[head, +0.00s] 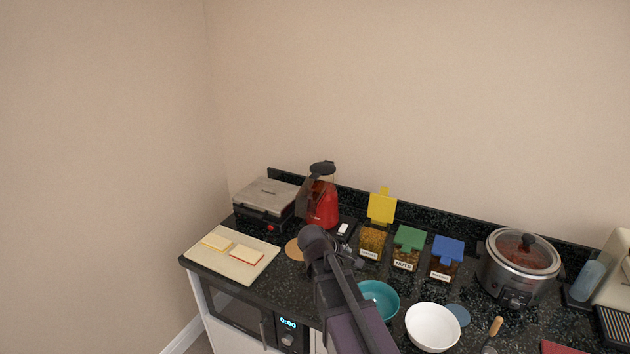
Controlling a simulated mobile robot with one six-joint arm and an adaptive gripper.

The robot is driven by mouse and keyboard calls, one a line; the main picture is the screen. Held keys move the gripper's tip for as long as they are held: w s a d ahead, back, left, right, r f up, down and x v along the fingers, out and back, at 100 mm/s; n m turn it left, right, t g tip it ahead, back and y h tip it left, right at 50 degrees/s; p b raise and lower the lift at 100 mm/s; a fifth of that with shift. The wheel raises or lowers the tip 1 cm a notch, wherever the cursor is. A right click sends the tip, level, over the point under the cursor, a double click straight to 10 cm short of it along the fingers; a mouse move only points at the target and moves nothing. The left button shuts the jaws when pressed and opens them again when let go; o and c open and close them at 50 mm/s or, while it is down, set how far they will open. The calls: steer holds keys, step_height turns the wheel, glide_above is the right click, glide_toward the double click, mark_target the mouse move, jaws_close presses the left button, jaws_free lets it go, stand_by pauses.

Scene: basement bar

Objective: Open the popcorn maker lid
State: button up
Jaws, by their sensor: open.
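The popcorn maker appears to be the red appliance (321,205) with a clear upper part and a dark lid (322,168) on top. It stands upright at the back of the dark counter, and its lid looks closed. My gripper (335,265) is in front of it, nearer the camera and apart from it in the picture. The gripper is open and I see nothing in it. My arm hides part of the counter, and the fingertips are small and hard to make out.
A grill press (266,197) stands left of the red appliance. A board (232,258) with bread and cheese lies at the front left. Bins with yellow, green (409,238) and blue lids stand to the right, then a slow cooker (518,268). Teal and white bowls (432,327) sit in front.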

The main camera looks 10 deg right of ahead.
steer(key=w+a+r+n+t+h+b, duration=0.25)
steer(key=w+r+n+t, duration=0.25)
steer(key=w+n, duration=0.5)
steer(key=n+t+h, duration=0.2)
steer(key=n+t, duration=0.4)
steer(key=n, duration=0.3)
glide_toward(317, 173)
steer(key=v, duration=0.6)
steer(key=shift+r, duration=0.35)
steer(key=shift+d+y, duration=0.1)
steer(key=shift+y, duration=0.15)
steer(key=x, duration=1.3)
steer(key=shift+w+d+f, duration=0.15)
steer(key=shift+d+f, duration=0.05)
